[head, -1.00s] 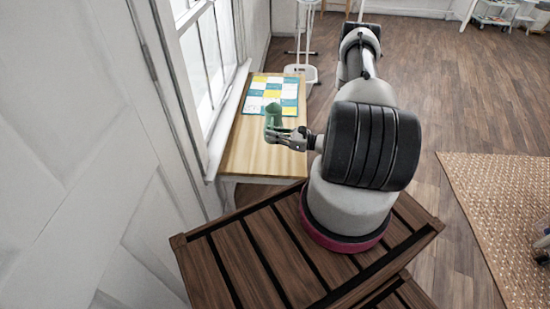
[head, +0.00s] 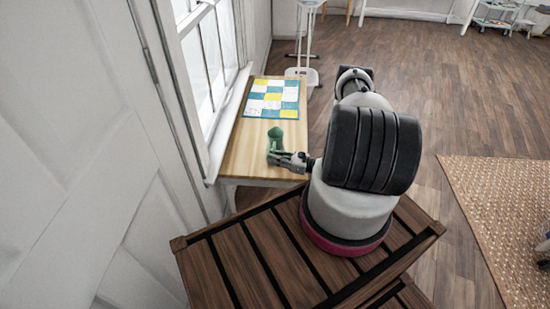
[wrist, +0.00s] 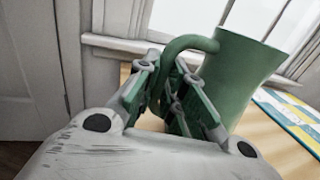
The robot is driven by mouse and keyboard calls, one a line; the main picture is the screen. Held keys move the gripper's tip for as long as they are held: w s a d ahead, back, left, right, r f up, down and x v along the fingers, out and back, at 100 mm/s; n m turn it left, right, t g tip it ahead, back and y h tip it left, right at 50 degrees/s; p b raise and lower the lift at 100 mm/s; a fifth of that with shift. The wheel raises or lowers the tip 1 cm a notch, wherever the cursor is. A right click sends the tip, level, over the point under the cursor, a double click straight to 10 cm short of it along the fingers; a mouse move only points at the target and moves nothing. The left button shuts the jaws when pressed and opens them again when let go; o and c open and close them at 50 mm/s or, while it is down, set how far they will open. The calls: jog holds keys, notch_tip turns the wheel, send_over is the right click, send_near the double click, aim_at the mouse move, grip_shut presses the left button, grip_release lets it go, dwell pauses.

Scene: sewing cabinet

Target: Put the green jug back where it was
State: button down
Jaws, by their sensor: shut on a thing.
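The green jug (head: 275,137) is at my gripper (head: 284,158) over the near part of the wooden table (head: 246,149). In the wrist view my gripper (wrist: 176,98) is shut on the handle of the green jug (wrist: 237,75). The jug's body stands to the right of the fingers and looks upright or slightly tilted. Its base is hidden behind the gripper, so I cannot tell whether it touches the table.
A patchwork mat (head: 274,99) in yellow, teal and white lies on the table's far half. The window (head: 207,70) and its sill border the table on the left. A white bin (head: 303,75) stands on the floor beyond. The tabletop between mat and jug is bare.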

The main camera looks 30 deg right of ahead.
jog(key=c, duration=1.5)
grip_release()
jog(key=shift+f, duration=0.1)
